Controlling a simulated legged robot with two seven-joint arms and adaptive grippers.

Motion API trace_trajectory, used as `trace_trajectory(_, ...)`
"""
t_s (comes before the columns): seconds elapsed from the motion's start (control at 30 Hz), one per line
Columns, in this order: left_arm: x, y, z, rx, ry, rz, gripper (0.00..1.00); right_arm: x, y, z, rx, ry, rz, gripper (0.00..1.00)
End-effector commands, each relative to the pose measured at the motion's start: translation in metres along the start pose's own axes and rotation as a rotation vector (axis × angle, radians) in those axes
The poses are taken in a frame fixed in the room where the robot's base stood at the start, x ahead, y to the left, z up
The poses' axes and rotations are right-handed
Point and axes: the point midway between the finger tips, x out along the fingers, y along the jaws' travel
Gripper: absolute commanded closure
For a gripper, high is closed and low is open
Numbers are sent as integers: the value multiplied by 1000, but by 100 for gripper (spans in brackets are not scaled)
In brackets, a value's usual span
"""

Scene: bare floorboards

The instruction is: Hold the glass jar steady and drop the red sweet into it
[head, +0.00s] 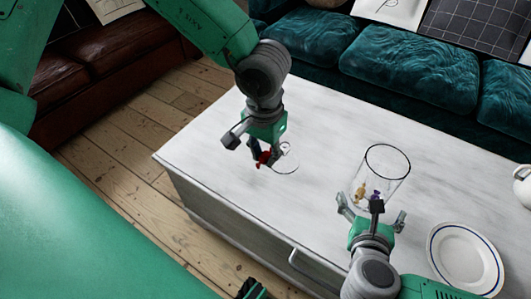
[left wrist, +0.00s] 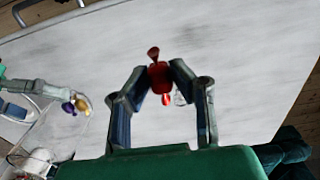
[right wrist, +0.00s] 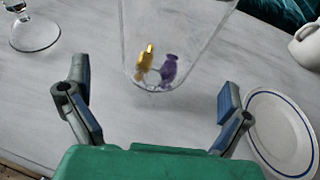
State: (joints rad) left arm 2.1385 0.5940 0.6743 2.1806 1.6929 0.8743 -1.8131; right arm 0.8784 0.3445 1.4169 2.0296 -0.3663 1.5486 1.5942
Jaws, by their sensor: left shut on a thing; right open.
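The clear glass jar (head: 397,166) stands upright on the white table, with a gold sweet (right wrist: 145,58) and a purple sweet (right wrist: 168,70) at its bottom. My right gripper (head: 371,208) is open at the jar's near side. In the right wrist view its fingers (right wrist: 152,85) are spread wide on either side of the jar's base, with gaps to the glass. My left gripper (head: 261,160) is shut on the red sweet (left wrist: 159,77), near the table's left part and well to the left of the jar. The fingers partly hide the sweet in the head view.
A blue-rimmed white plate (head: 465,258) lies right of my right gripper, and a white mug (head: 524,186) stands at the right edge. A teal sofa (head: 410,65) is behind the table.

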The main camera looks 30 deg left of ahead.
Motion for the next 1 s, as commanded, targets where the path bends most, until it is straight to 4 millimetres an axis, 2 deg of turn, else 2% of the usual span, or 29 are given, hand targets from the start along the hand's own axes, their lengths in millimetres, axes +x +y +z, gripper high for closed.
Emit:
trace_trajectory(0.03, 9, 0, 0, 0, 0, 0, 92, 10, 0, -3, 0, -1, -1, 0)
trace_trajectory(0.2, 23, 0, 0, 0, 0, 0, 92, 33, 0, -3, 1, -1, 0, 0)
trace_trajectory(0.4, 33, 1, 0, 0, 1, -1, 92, 50, 0, -2, 0, -1, 1, 0)
trace_trajectory(0.83, 35, 0, 0, 0, 1, 0, 92, 56, 1, 1, -1, 0, 2, 0)
trace_trajectory(0.97, 35, 0, 0, 0, 1, 0, 92, 56, 0, 0, -1, 0, 2, 46)
trace_trajectory(1.0, 35, 0, 0, 0, 1, 0, 92, 56, 0, 0, -1, 0, 2, 60)
